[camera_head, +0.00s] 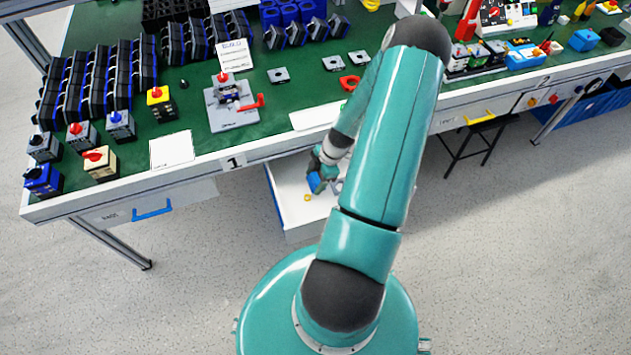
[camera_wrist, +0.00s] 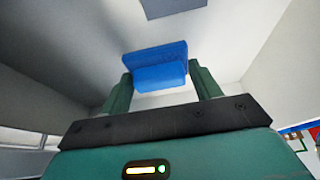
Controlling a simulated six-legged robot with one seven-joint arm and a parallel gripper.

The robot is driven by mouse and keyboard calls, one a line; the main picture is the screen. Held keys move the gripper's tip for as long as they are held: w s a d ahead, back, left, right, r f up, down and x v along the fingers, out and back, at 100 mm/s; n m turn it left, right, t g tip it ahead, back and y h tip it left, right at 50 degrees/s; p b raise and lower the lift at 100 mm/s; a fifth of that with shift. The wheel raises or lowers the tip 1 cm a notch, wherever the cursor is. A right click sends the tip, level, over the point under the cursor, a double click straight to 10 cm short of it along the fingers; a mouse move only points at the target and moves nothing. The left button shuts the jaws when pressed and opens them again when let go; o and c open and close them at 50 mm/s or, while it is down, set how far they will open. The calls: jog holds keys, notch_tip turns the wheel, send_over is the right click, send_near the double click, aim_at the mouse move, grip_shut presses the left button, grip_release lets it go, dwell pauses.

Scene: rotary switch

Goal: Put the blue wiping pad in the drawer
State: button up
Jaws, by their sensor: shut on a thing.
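The blue wiping pad (camera_wrist: 157,67) is between the two fingers of my gripper (camera_wrist: 160,85) in the wrist view, and the gripper is shut on it. In the head view my gripper (camera_head: 320,178) and the blue pad (camera_head: 316,184) are over the open white drawer (camera_head: 292,222) below the table edge, by the label 1. The drawer's pale walls and floor surround the pad in the wrist view. My arm hides the right part of the drawer. I cannot tell whether the pad touches the drawer floor.
A small yellow ring (camera_head: 307,197) lies in the drawer. The green-topped workbench (camera_head: 200,100) above carries switches, black and blue racks and paper cards. A closed drawer with a blue handle (camera_head: 152,209) is at left. The grey floor in front is clear.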

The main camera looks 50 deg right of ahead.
jog(key=shift+f, duration=0.9)
jog(key=shift+f, duration=0.1)
jog(key=o, duration=1)
jog(key=v, duration=1.2)
jog(key=shift+a, duration=0.1)
